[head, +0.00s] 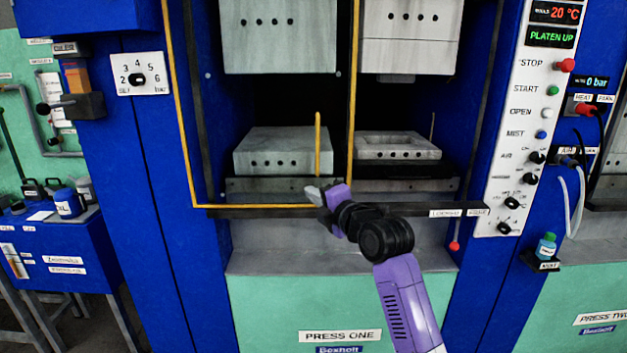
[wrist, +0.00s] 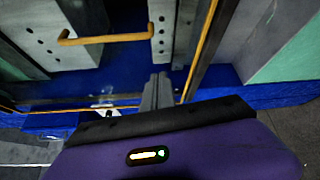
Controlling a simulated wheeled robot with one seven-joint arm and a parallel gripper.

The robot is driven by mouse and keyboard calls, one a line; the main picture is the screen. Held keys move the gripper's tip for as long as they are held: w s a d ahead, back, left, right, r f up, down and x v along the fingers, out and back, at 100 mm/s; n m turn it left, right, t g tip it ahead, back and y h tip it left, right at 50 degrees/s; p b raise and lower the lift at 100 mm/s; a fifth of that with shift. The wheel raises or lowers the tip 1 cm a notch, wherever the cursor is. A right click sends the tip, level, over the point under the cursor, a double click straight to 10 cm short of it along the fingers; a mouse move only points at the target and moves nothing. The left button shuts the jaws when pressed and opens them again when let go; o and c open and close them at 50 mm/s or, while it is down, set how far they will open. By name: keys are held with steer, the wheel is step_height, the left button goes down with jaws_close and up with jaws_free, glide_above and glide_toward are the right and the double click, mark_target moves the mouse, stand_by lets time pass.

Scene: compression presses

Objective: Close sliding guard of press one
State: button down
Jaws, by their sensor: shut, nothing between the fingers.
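Press one's sliding guard is a clear panel with a yellow frame (head: 260,207). It spans the left part of the press opening, and the right part is uncovered. Its upright yellow handle (head: 317,145) stands near the guard's right edge. In the wrist view the handle (wrist: 105,39) lies at upper left and a yellow frame edge (wrist: 200,45) runs down at right. My gripper (head: 313,195) is at the guard's bottom edge, just below the handle. In the wrist view its fingers (wrist: 157,92) are together and empty, apart from the handle. Whether they touch the frame I cannot tell.
A dark rail (head: 400,211) runs along the front of the opening. Lower platens (head: 285,150) and a mould block (head: 400,146) sit inside. The control panel (head: 515,130) is at right. A small bottle (head: 546,246) stands on a bracket right of the press. A blue bench (head: 60,255) is at left.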

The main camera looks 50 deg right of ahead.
mark_target(315, 181)
steer(key=w+d+p, duration=0.1)
steer(key=d, duration=0.1)
steer(key=w+d+p, duration=0.2)
steer(key=w+d, duration=0.1)
steer(key=shift+d+r, duration=0.2)
steer(key=shift+d, duration=0.15)
stand_by(0.3)
